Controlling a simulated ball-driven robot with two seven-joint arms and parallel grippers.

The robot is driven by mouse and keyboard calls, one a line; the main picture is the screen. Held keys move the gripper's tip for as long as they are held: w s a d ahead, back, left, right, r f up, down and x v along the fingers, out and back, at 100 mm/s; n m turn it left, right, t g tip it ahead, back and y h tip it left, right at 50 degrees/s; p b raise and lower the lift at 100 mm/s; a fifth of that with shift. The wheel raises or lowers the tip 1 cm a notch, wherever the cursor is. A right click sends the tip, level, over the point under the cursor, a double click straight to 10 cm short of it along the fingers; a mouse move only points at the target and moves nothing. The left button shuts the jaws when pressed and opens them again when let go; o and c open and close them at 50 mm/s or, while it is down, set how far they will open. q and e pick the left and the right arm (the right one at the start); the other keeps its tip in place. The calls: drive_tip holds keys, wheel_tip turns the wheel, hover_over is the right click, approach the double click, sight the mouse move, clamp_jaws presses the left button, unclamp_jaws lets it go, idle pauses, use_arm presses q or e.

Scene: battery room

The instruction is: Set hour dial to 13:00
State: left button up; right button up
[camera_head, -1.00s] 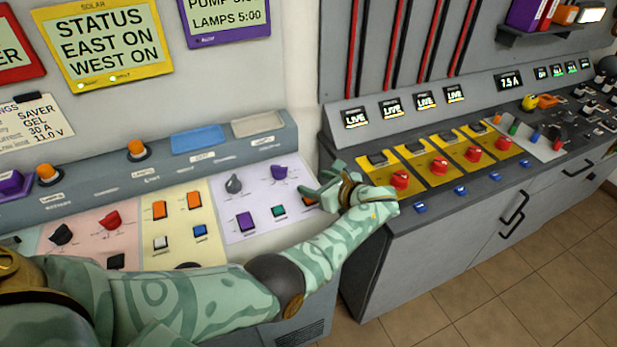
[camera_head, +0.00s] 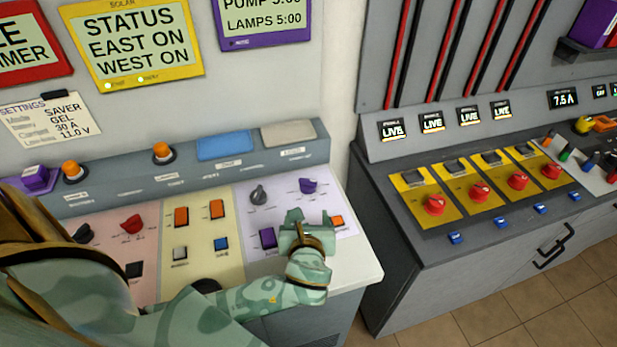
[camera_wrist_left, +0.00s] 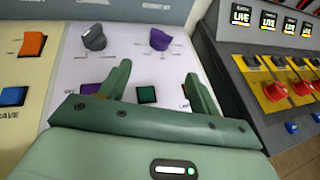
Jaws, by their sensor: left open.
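The lavender panel (camera_head: 280,195) on the console carries a grey dial (camera_head: 258,195) and a purple dial (camera_head: 308,186). Their small labels are too blurred to tell which is the hour dial. The grey dial (camera_wrist_left: 94,38) and the purple dial (camera_wrist_left: 160,40) both show in the left wrist view, beyond my fingers. My left gripper (camera_head: 307,217) is open and empty over the near part of the panel, close to the purple dial and apart from it. In the left wrist view its fingers (camera_wrist_left: 157,78) straddle a dark green button (camera_wrist_left: 147,94). My right gripper is not in view.
A purple button (camera_head: 268,238) and an orange switch (camera_head: 337,221) lie near my left gripper. A purple-framed display (camera_head: 262,18) reads pump and lamps 5:00. Red knobs (camera_head: 435,204) on yellow plates stand on the right counter, across a gap.

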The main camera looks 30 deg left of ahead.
use_arm(q)
drive_tip(key=shift+w+f, duration=0.1)
drive_tip(key=b, duration=0.1)
approach(308, 186)
drive_tip(key=b+x, duration=0.3)
drive_tip(key=x, duration=0.6)
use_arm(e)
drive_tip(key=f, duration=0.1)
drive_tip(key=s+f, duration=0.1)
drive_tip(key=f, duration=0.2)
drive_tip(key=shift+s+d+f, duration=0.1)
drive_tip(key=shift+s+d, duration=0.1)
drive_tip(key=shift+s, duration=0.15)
use_arm(q)
drive_tip(key=c, duration=0.8)
